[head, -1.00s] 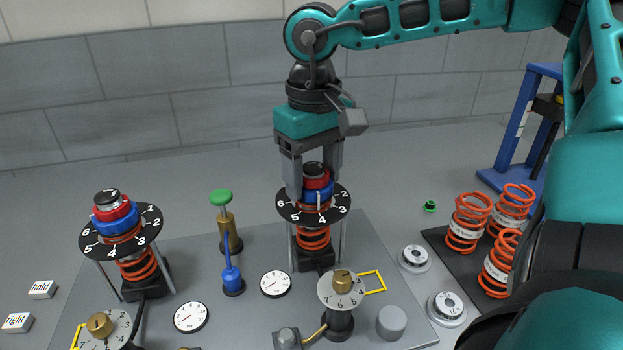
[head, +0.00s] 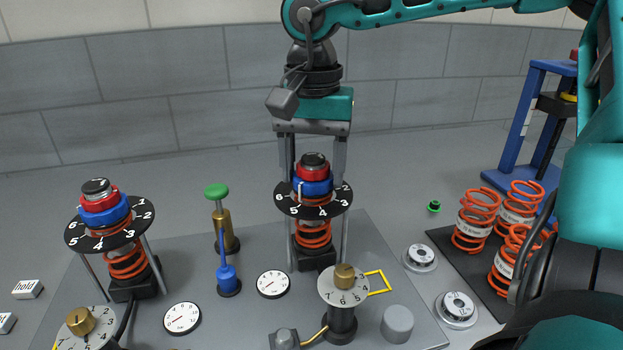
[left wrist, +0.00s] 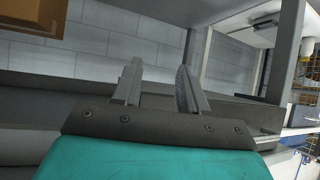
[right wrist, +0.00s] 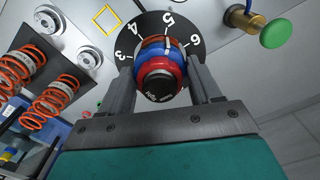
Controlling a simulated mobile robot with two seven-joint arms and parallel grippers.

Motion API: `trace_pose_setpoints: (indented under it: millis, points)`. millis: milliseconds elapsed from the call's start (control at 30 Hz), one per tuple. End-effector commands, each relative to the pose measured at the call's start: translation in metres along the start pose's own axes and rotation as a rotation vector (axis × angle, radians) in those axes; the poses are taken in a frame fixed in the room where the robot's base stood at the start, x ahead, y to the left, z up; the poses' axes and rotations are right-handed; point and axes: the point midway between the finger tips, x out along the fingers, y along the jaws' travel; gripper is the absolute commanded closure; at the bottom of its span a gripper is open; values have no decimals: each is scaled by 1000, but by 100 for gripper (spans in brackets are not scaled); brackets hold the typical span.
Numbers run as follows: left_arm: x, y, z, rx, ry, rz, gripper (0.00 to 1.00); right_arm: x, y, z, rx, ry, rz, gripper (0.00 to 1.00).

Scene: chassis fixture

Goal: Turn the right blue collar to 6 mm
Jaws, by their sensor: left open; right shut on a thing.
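The right blue collar (head: 313,187) sits above a black numbered dial (head: 335,209) and an orange spring on the right stand, with a red ring (head: 313,173) above it. In the right wrist view the collar (right wrist: 154,55) has a white mark near the 5. My right gripper (head: 313,182) points down, its fingers on either side of the collar and red ring, shut on the collar. The far finger is partly hidden. My left gripper (left wrist: 155,90) is open and empty in the left wrist view, away from the stands.
A similar left stand (head: 104,209) has its own collar and dial. A green-topped brass plunger (head: 217,205) and blue lever (head: 228,275) stand between them. A brass-knobbed dial (head: 345,283) is in front.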

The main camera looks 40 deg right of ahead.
Motion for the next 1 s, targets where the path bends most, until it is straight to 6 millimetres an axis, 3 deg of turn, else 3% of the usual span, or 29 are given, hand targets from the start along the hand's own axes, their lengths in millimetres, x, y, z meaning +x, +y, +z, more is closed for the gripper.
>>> trace_pose_setpoints:
  millis: [600,933,967,1000]
  points:
    - [12,11,5,-5,8,28,57,2,0,0,588,3,-1,71]
    - [12,9,-1,1,15,28,57,0,0,0,650,1,-1,71]
    - [12,9,-1,2,15,28,57,0,0,0,650,1,-1,36]
    - [12,9,-1,2,15,28,57,0,0,0,650,1,-1,32]
